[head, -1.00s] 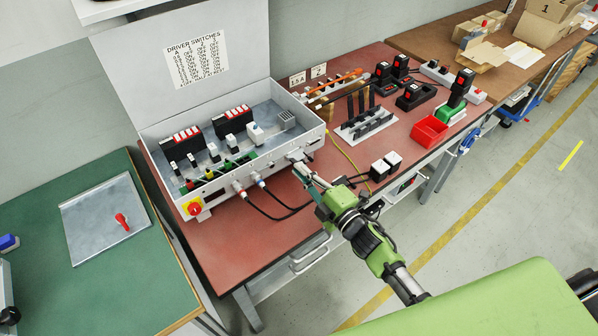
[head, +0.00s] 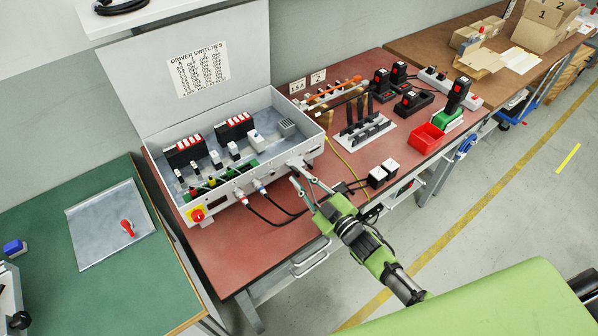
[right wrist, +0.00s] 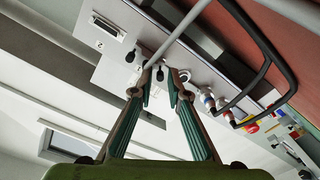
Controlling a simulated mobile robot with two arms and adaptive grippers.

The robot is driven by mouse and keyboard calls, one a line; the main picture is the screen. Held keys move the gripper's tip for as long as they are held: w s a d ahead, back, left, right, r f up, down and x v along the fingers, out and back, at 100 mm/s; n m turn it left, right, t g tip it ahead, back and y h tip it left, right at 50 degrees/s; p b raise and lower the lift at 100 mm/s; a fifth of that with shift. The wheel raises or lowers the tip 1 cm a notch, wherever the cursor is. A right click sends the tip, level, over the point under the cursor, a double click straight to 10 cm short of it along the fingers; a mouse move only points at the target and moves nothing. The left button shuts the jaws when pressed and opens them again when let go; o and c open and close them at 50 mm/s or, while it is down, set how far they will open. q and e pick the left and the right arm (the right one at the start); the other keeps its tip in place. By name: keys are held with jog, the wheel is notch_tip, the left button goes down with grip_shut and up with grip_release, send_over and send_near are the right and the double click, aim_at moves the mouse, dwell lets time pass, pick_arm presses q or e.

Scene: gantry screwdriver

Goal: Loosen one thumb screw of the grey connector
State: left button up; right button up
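The grey connector (head: 296,163) sits on the front panel of the open grey control box (head: 232,188), near its right end. In the right wrist view a thick grey cable (right wrist: 180,30) runs down to the fingertips. My right gripper (head: 299,179) is in front of the connector. In the right wrist view its two green-padded fingers (right wrist: 161,80) are apart, with the tips close to the connector area. The fingertips partly hide the connector. The thumb screws are too small to tell apart. I cannot tell whether the fingers touch anything. My left gripper is not in view.
Dark cables (head: 268,217) hang from the panel left of my right gripper. A red and yellow switch (head: 197,214) is at the panel's left end.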

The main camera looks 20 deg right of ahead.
jog(key=m+p, duration=0.1)
jog(key=m, duration=1.4)
jog(key=shift+f+b, duration=0.1)
jog(key=shift+b, duration=0.25)
jog(key=m+b, duration=0.1)
jog(key=m, duration=0.2)
jog(key=shift+m, duration=0.3)
jog(key=m, duration=0.2)
jog(key=shift+m, duration=0.3)
grip_shut()
jog(key=n, duration=0.3)
jog(key=n+p, duration=0.1)
jog(key=n, duration=0.2)
jog(key=shift+n, duration=0.3)
jog(key=n, duration=0.4)
jog(key=shift+n, duration=0.3)
jog(key=n, duration=0.6)
jog(key=shift+n, duration=0.3)
jog(key=n, duration=0.3)
jog(key=n+b, duration=0.1)
jog(key=n, duration=0.4)
jog(key=shift+f, duration=0.1)
jog(key=n+b, duration=0.1)
jog(key=n, duration=0.2)
jog(key=shift+n, duration=0.6)
grip_release()
